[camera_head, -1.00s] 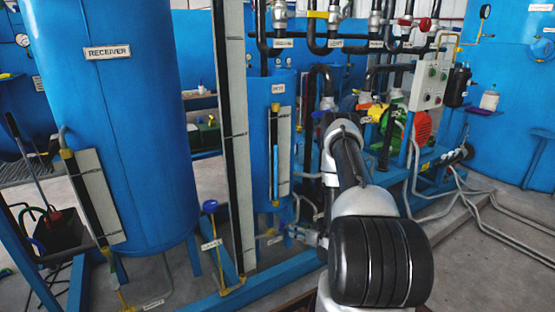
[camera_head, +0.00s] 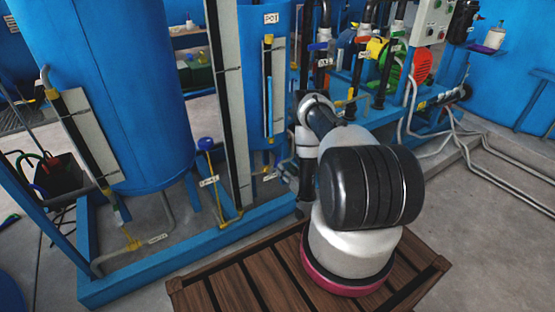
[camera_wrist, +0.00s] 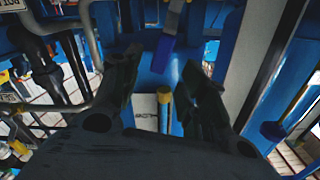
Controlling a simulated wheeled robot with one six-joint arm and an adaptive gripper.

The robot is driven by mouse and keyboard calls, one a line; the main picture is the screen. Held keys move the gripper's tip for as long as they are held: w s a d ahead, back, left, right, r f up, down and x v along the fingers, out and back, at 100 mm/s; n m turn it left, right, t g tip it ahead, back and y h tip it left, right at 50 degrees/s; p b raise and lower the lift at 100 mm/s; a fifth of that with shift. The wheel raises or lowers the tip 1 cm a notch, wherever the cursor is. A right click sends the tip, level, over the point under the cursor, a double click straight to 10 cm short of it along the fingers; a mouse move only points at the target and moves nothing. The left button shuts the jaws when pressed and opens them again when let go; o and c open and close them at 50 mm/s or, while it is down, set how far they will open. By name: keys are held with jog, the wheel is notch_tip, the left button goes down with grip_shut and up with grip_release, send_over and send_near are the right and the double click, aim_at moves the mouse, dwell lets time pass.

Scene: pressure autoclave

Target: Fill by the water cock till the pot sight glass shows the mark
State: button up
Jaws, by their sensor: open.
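The blue pot (camera_head: 285,60), labelled POT, stands left of my arm in the head view. Its sight glass (camera_head: 269,95) is a narrow upright tube with a blue column against a pale board; I cannot make out the mark. A blue-topped valve with a tag (camera_head: 207,144) stands low to the left; its tag is unreadable, and I cannot tell which fitting is the water cock. In the wrist view my gripper (camera_wrist: 160,82) has its fingers apart with nothing clearly held between them. A yellow-capped fitting (camera_wrist: 166,98) shows between and beyond the fingers. My arm hides part of the pipework.
A large blue receiver (camera_head: 125,90) stands at left, and a tall gauge board (camera_head: 231,130) stands beside the pot. A blue floor frame (camera_head: 180,260) runs along the front. Pipes and a grey control box (camera_head: 433,20) are at right. Hoses cross the right floor.

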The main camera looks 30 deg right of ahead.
aim_at(278, 162)
jog(key=w, duration=0.7)
jog(key=shift+w+a, duration=0.15)
grip_shut()
